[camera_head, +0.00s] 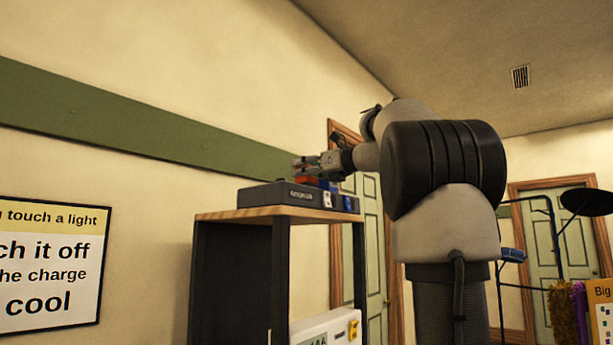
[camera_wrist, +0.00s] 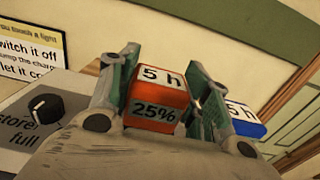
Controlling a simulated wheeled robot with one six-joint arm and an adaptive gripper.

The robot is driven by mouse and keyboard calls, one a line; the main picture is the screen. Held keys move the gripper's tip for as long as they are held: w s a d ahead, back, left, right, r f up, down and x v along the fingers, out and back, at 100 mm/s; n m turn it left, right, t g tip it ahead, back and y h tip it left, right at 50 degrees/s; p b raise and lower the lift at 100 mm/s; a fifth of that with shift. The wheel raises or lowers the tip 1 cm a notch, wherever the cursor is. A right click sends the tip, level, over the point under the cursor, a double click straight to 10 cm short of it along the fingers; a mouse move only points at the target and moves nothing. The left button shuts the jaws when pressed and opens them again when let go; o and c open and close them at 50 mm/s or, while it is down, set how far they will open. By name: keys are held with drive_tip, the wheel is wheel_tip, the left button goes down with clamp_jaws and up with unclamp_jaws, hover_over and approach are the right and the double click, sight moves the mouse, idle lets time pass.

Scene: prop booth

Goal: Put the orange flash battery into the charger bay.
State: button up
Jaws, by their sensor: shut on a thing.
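The orange flash battery (camera_wrist: 160,97) has a white top marked "5 h" and a band marked "25%". My gripper (camera_wrist: 163,68) is shut on it, with a green-faced finger on each side. In the head view, the battery (camera_head: 307,180) appears small and red-orange at the fingertips, just over the grey charger (camera_head: 262,196). The charger's knob (camera_wrist: 46,108) shows at left in the wrist view, by lettering including "full". The bay under the battery is hidden, so I cannot tell whether the battery touches it.
A blue battery (camera_wrist: 244,120) marked "5 h" stands close to the right finger. The charger rests on a wood-topped dark shelf (camera_head: 237,213) near the wall. A white device (camera_head: 327,330) with yellow parts sits lower down. A wall sign (camera_head: 48,265) hangs at left.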

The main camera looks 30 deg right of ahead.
drive_tip(key=shift+f, duration=0.6)
drive_tip(key=o, duration=1.2)
drive_tip(key=shift+f, duration=0.1)
drive_tip(key=shift+o, duration=0.2)
drive_tip(key=shift+s+d, duration=0.15)
drive_tip(key=shift+s, duration=0.05)
drive_tip(key=v, duration=1.1)
drive_tip(key=shift+s, duration=0.3)
